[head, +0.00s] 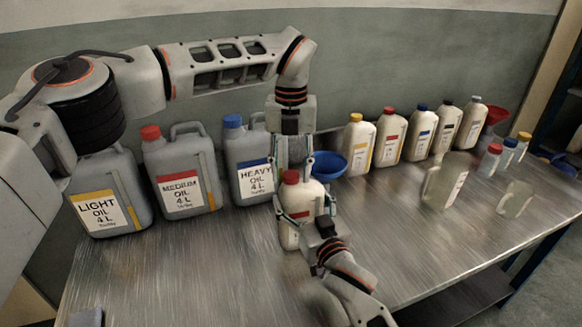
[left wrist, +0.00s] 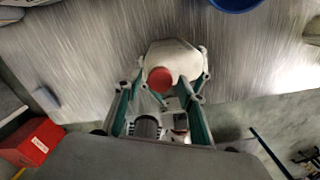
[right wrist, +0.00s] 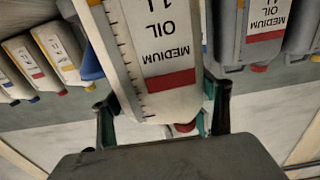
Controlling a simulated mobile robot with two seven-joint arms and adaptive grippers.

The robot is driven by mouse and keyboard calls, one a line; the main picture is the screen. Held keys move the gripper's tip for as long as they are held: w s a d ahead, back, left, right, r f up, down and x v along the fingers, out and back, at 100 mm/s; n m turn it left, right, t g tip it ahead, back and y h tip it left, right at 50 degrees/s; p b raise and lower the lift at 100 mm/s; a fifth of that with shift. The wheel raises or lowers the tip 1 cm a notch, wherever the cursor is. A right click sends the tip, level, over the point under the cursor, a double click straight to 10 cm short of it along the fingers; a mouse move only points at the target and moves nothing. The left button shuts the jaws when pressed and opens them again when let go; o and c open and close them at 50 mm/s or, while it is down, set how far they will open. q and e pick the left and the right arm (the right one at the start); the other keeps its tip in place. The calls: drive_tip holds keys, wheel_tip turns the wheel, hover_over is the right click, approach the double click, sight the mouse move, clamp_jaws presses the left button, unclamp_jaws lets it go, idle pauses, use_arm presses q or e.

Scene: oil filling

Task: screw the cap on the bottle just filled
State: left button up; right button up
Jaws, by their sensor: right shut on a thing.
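A white bottle with a red-banded MEDIUM OIL label (right wrist: 165,60) stands near the table's front edge, in front of the HEAVY OIL can. Its red cap (head: 290,176) sits on top at the neck; how tight it is cannot be told. The cap also shows in the left wrist view (left wrist: 160,79). My right gripper (head: 307,212) is shut on the bottle body (head: 288,236) from the front.
Grey LIGHT (head: 105,200), MEDIUM (head: 180,165) and HEAVY OIL (head: 237,150) cans stand at the left. A blue funnel (head: 328,164) lies behind the bottle. Several capped bottles (head: 388,135) line the back.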

use_arm(q)
clamp_jaws()
drive_tip(key=shift+o, duration=0.7)
unclamp_jaws()
wheel_tip(320, 180, up, 12)
use_arm(e)
drive_tip(key=o, duration=2.3)
